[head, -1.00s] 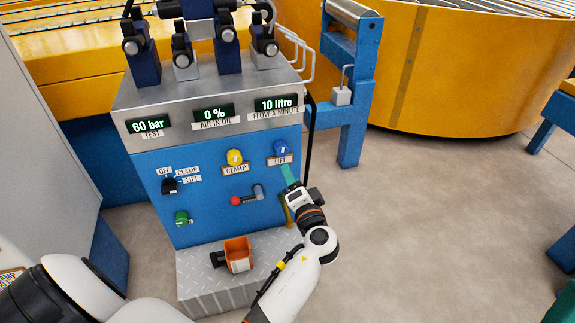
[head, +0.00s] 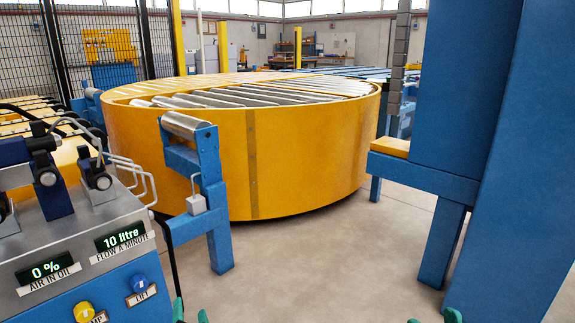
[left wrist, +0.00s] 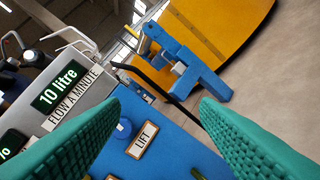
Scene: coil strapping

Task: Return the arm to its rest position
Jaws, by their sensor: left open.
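My left gripper (head: 190,314) shows only its green fingertips at the bottom edge of the head view, just right of and below the blue LIFT button (head: 139,283). In the left wrist view its two green fingers (left wrist: 162,97) are spread apart with nothing between them. The LIFT button (left wrist: 124,128) and its label (left wrist: 142,140) lie beyond the fingers, apart from them as far as I can tell. Two more green tips, of my right gripper (head: 433,318), stand apart at the bottom edge of the head view. The rest of both arms is out of view.
The blue control cabinet (head: 95,300) with its readouts stands at lower left. A blue roller stand (head: 213,225) is just beyond it, before a large yellow round conveyor (head: 300,165). A blue column (head: 470,70) rises at right. Bare floor (head: 320,260) lies between.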

